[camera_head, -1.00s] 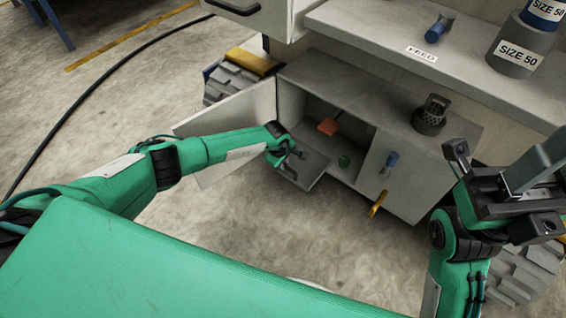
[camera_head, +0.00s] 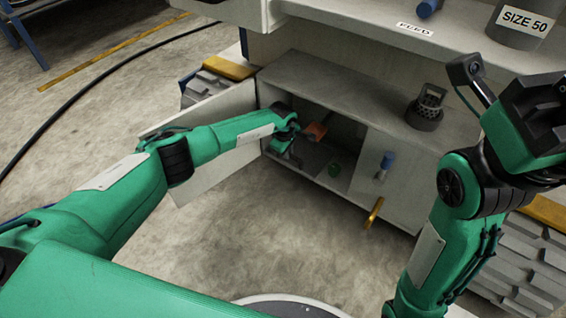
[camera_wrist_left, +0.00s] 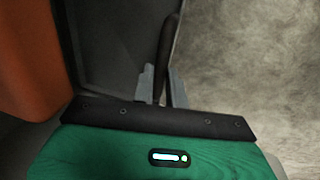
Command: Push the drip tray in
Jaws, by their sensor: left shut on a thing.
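The drip tray (camera_head: 314,157) is a flat dark grey tray low in the open cabinet, lying mostly inside the opening in the head view. My left gripper (camera_head: 291,153) is at the tray's near left part. In the left wrist view, the left gripper (camera_wrist_left: 162,88) is shut on the thin upright dark edge of the tray (camera_wrist_left: 112,45); I cannot tell if this is a rim or a handle. The arm hides part of the tray. My right gripper, at the upper right of the head view, shows only partly and its fingers are unclear.
The grey cabinet (camera_head: 340,95) has its left door (camera_head: 205,175) swung open.

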